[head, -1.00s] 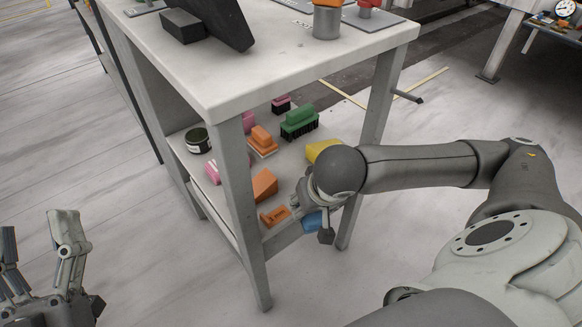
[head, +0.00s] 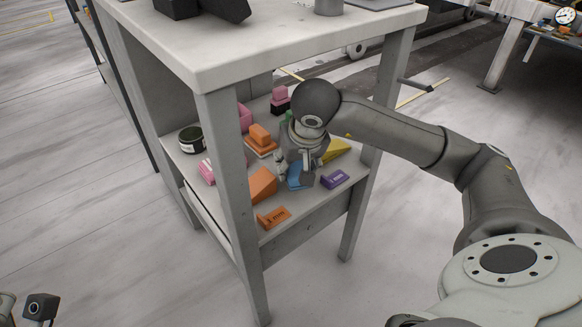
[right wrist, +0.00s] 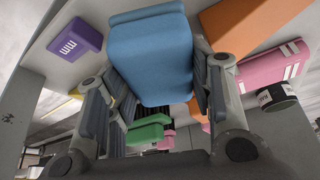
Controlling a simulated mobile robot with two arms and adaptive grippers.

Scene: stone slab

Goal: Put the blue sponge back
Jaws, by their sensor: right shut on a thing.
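The blue sponge (head: 299,177) is at the lower shelf of the table in the head view, between an orange wedge and a purple block. It fills the upper middle of the right wrist view (right wrist: 150,58). My right gripper (head: 302,166) is shut on it, with one finger on each side. I cannot tell whether the sponge touches the shelf. My left gripper (head: 38,308) shows only in part at the lower left corner, and its fingertips are not clear.
The shelf (head: 305,212) holds an orange wedge (head: 263,184), a small orange block (head: 273,217), a purple block (head: 334,179), a yellow wedge (head: 337,150) and a dark round tin (head: 193,139). The table's front leg (head: 230,180) and top (head: 270,40) border the shelf.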

